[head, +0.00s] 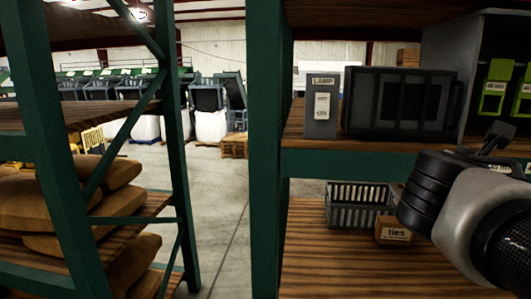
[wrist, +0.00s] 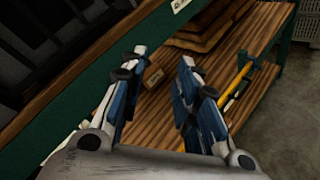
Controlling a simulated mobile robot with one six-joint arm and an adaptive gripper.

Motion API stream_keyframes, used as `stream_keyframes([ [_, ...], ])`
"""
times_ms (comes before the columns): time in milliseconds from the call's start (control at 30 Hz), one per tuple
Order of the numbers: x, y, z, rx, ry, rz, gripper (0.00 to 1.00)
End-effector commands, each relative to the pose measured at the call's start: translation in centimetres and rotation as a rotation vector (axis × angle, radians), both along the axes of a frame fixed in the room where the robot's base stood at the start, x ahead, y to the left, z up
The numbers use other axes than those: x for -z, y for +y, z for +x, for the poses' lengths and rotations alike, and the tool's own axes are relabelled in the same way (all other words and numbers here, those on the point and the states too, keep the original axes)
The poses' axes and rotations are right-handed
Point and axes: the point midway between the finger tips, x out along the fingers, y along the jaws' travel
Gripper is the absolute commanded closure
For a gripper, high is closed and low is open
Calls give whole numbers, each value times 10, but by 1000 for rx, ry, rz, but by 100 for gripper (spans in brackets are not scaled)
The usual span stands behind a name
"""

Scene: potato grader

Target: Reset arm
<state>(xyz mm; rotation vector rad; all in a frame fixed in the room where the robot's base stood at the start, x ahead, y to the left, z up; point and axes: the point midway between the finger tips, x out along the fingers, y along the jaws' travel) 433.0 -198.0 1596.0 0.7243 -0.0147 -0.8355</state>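My gripper (wrist: 161,58) is open in the wrist view, its two blue-and-grey fingers spread apart with nothing between them. Beyond the fingers is a wooden shelf with a small cardboard box (wrist: 153,76) on it, apart from the fingers. In the head view my arm reaches in from the right edge, in front of the shelf rack. The gripper there is mostly hidden behind my wrist; only a dark part shows near the green holders.
The green rack (head: 266,150) holds a lamp switch box (head: 321,103), a dark caged unit (head: 400,101) and green holders (head: 495,87). Below are a grey crate (head: 352,207) and a "ties" box (head: 393,230). Brown sacks (head: 45,201) fill the left rack. Open floor lies between the racks.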

Motion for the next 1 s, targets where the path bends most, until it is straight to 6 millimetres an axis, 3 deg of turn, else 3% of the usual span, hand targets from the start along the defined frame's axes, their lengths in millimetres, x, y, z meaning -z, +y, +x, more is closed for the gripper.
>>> stream_keyframes([
  [33,46,8,-17,48,-55,162,71],
  [200,160,46,-69,271,-208,697,71],
  [400,281,111,-130,623,-316,1249,71],
  [500,326,145,-156,807,-339,1458,71],
  [600,355,172,-176,963,-347,1604,71],
  [700,370,190,-188,1066,-346,1688,71],
  [1000,373,198,-193,1119,-347,1725,71],
])
